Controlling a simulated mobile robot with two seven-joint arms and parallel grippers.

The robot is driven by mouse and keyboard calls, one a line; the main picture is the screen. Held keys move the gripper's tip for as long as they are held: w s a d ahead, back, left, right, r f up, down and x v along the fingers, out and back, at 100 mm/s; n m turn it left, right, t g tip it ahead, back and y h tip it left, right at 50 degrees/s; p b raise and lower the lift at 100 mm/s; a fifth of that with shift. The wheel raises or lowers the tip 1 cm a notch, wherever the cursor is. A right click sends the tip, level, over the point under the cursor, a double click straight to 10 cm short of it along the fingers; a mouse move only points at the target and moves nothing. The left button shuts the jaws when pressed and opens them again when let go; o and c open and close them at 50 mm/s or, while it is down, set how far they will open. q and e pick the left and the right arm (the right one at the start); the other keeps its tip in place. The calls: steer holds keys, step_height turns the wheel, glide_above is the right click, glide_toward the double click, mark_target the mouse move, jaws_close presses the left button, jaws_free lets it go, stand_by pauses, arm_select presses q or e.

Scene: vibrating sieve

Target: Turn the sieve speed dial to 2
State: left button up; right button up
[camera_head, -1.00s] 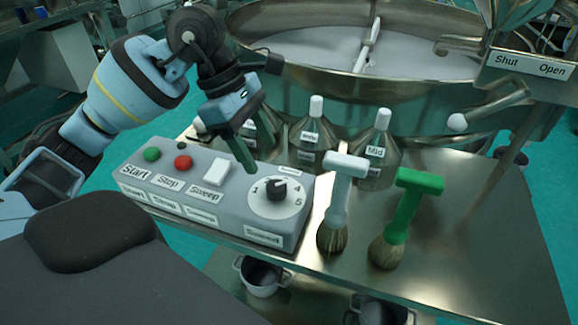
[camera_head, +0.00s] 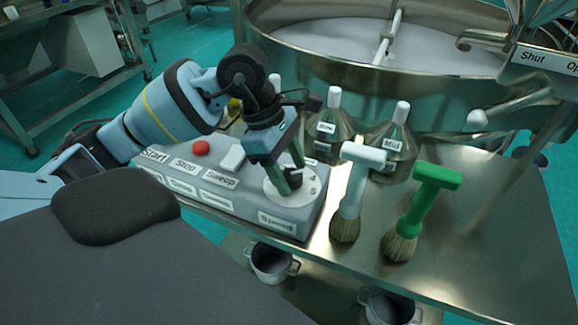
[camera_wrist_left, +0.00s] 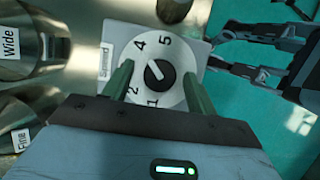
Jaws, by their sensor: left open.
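The grey control box (camera_head: 270,217) stands on the steel table's near left part. Its speed dial (camera_head: 310,186) is a white disc with a dark knob (camera_wrist_left: 158,75), mostly hidden by my left gripper in the head view. In the left wrist view, the disc shows 1, 2, 4 and 5; the 3 is not visible. The knob's white mark points to the upper left, on the side between 2 and 4. My left gripper (camera_head: 291,178) is open over the dial, its green fingers on either side of the knob. Whether they touch it is unclear.
A red button (camera_head: 201,148) and a white switch (camera_head: 233,158) sit left of the dial. A white brush (camera_head: 355,185) and a green brush (camera_head: 420,210) stand right of the box. Dark links of mine (camera_wrist_left: 265,50) show in the wrist view.

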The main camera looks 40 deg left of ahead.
arm_select(q)
steer(key=c, duration=1)
